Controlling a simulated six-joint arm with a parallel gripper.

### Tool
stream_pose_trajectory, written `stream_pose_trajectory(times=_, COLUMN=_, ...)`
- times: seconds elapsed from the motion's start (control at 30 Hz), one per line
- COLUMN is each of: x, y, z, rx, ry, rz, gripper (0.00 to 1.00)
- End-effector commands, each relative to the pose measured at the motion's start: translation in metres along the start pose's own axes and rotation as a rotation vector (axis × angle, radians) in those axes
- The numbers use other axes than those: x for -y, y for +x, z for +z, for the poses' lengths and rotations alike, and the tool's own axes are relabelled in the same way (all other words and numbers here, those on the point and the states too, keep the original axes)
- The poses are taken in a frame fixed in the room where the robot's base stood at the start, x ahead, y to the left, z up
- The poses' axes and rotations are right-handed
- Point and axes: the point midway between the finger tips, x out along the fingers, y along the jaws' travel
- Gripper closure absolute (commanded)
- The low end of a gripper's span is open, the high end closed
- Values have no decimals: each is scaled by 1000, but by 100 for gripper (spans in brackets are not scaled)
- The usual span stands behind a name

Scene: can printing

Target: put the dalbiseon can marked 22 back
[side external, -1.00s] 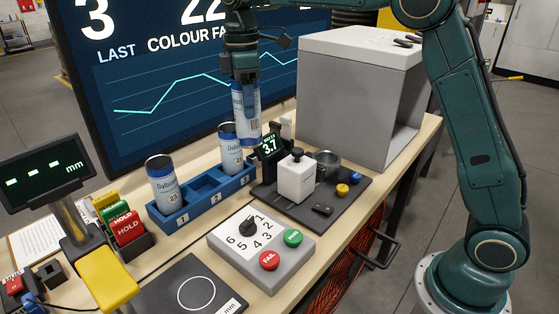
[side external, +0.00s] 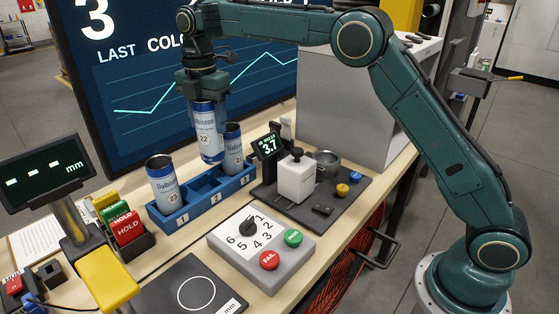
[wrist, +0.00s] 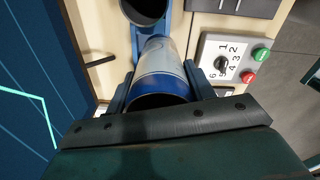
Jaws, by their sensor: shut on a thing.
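The white and blue Dalbiseon can marked 22 (side external: 208,138) hangs upright from my gripper (side external: 203,98) in the side view. My gripper is shut on its upper end. The can is over the blue rack (side external: 198,212), behind and above its empty middle slot marked 2; whether its base touches the rack cannot be told. In the wrist view the same can (wrist: 165,62) sits between my gripper's fingers (wrist: 160,88). A can marked 23 (side external: 165,187) stands in slot 1. Another can (side external: 233,160) stands at slot 3, partly hidden by the held can.
A dark gauge station (side external: 325,196) with a white block (side external: 297,180) and a 3.7 display stands right of the rack. A grey dial box (side external: 262,250) lies in front. A large screen (side external: 110,140) rises close behind. A grey cabinet (side external: 330,110) stands back right.

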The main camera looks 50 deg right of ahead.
Motion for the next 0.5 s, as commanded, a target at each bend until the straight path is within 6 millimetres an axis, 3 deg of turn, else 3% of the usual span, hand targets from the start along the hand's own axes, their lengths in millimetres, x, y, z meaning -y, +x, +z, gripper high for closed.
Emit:
stream_pose_trajectory(times=0.3, x=-22, y=18, z=-15, rx=2, ry=-272, rz=6, gripper=71)
stream_pose_trajectory(times=0.5, x=-27, y=22, z=-18, rx=3, ry=-343, rz=9, gripper=71)
